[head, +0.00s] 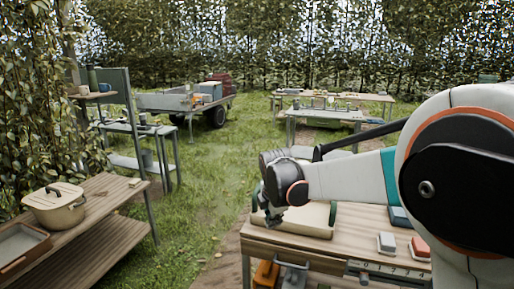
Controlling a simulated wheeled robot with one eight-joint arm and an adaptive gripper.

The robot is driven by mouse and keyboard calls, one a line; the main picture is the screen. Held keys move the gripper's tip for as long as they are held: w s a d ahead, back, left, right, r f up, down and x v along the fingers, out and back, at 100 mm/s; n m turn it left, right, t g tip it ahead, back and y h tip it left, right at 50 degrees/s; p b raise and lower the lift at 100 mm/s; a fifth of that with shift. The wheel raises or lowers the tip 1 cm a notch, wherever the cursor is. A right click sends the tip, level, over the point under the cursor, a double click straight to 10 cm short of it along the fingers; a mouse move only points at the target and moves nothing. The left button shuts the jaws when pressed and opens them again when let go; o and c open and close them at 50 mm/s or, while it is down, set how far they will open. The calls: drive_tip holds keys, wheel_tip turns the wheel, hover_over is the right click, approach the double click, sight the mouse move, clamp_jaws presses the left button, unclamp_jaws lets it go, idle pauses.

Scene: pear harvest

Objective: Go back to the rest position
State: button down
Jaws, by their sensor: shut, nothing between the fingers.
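My arm reaches in from the right edge of the head view, over a wooden worktable (345,238). My gripper (267,217) hangs below the dark wrist, small and partly hidden by it. It points down at the left end of a cream and green tray-like object (300,220) on the worktable. The gripper looks shut with nothing in it. I cannot tell from this view whether it touches the object. No pear can be made out.
Small blocks, one white (387,242) and one red (420,247), lie on the worktable's right. A wooden bench (100,215) with a lidded pot (56,207) and a tray (20,245) stands at left. A cart (165,103) and tables (335,114) stand behind. Grass between is open.

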drive_tip(key=s+d+r+m+t, duration=0.1)
drive_tip(key=s+d+r+m, duration=0.4)
drive_tip(key=s, duration=0.3)
drive_tip(key=s+d+r+m+t, duration=0.1)
drive_tip(key=s+d+r+m, duration=0.2)
drive_tip(key=s+d+m, duration=0.45)
drive_tip(key=s+d+f+m+t, duration=0.1)
drive_tip(key=s+d+f+m, duration=0.1)
drive_tip(key=s+m, duration=0.8)
drive_tip(key=s+f, duration=0.1)
drive_tip(key=s, duration=0.6)
drive_tip(key=shift+s+d+f, duration=0.2)
drive_tip(key=shift+s, duration=0.05)
